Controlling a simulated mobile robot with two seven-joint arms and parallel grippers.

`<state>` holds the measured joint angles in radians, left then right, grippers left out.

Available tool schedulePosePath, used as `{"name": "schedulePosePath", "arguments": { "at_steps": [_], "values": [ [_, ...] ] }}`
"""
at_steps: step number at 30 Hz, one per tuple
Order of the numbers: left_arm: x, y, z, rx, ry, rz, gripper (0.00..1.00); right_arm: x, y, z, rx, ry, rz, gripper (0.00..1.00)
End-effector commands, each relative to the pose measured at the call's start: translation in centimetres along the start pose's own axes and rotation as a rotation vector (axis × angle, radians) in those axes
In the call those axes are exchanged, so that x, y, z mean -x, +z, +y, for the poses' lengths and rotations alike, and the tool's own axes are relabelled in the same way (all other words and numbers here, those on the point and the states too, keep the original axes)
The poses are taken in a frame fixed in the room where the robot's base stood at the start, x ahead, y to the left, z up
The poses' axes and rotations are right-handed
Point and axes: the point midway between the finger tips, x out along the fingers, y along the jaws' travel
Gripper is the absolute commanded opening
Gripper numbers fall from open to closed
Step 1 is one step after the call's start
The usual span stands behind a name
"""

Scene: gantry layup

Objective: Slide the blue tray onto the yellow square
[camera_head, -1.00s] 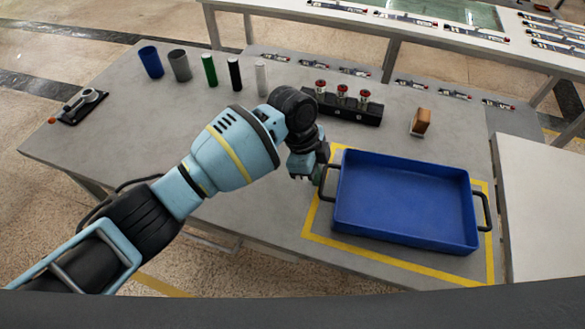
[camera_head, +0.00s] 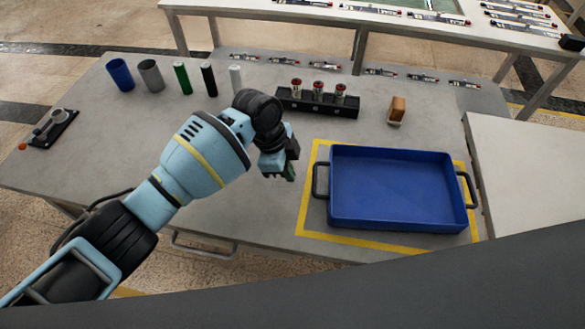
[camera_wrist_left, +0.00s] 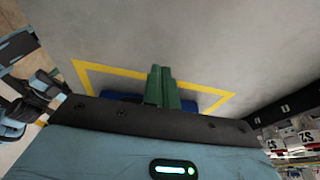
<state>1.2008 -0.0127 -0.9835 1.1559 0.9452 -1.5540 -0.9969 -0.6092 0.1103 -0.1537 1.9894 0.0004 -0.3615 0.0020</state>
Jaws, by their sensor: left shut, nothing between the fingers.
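The blue tray (camera_head: 395,222) lies flat within the yellow square (camera_head: 340,249), which is a taped outline on the grey table. The tray sits close to the right line, and its right handle reaches over that line. Its left handle is just inside the left line. My left gripper (camera_head: 289,172) is shut and empty, left of the tray and apart from its left handle. In the left wrist view, the green fingers (camera_wrist_left: 162,86) are together, with bits of the tray (camera_wrist_left: 190,105) and yellow tape (camera_wrist_left: 110,71) behind them. My right gripper is not in view.
A black holder with red-topped parts (camera_head: 317,102) and a brown block (camera_head: 397,110) stand behind the tray. Several cylinders, including a blue cup (camera_head: 120,75), stand at the back left. A black tool board (camera_head: 52,129) lies far left.

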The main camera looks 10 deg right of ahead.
Motion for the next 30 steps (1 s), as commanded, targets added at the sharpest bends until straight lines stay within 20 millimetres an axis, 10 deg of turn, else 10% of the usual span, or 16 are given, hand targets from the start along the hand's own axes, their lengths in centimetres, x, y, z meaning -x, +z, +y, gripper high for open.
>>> {"name": "schedulePosePath", "arguments": {
  "at_steps": [13,30],
  "values": [
    [8.5,0.0,-0.1,-0.001,-0.003,0.0,0.0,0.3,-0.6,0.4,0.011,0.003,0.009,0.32],
    [10.0,0.0,0.0,0.0,0.001,0.0,0.0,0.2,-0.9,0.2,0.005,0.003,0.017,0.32]
  ]
}}
